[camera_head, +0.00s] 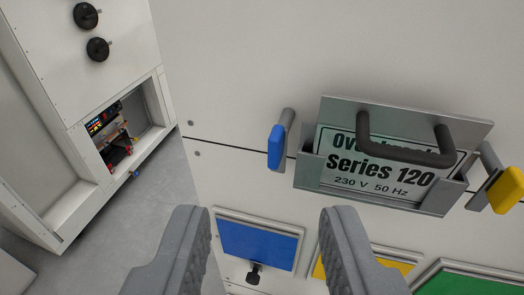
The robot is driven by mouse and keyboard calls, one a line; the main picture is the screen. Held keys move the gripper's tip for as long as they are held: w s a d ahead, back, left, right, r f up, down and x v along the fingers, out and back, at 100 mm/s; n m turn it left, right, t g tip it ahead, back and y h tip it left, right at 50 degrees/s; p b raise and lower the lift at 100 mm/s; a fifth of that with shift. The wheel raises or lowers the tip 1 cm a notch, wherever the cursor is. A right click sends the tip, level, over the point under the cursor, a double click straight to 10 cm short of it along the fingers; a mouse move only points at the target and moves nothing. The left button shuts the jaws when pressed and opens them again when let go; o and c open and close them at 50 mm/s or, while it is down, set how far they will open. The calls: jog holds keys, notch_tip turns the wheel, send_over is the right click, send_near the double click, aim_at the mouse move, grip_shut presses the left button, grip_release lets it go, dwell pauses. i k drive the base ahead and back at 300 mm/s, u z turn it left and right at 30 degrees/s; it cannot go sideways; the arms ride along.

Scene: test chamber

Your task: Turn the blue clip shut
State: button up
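The blue clip (276,147) is on the white panel, just left of a grey metal holder (450,197). A grey lever (288,119) runs up from behind its blue end. The holder carries a labelled unit (388,171) with a dark handle (405,140). A yellow clip (506,190) sits on the holder's right side, tilted outward. My gripper (263,226) shows at the bottom with its two grey fingers wide apart and nothing between them. The fingers appear below the blue clip in the picture and do not overlap it.
Blue (258,243), yellow (393,264) and green (470,283) framed panels lie below the holder. A dark knob (254,273) sticks out at the blue one. A white cabinet (85,150) with two black knobs and an open recess stands left, across grey floor (170,210).

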aim_at(277, 139)
jog(key=u, duration=0.1)
jog(key=i, duration=0.45)
jog(key=z, duration=0.8)
jog(key=k, duration=1.4)
jog(key=u, duration=0.7)
jog(key=i, duration=1.05)
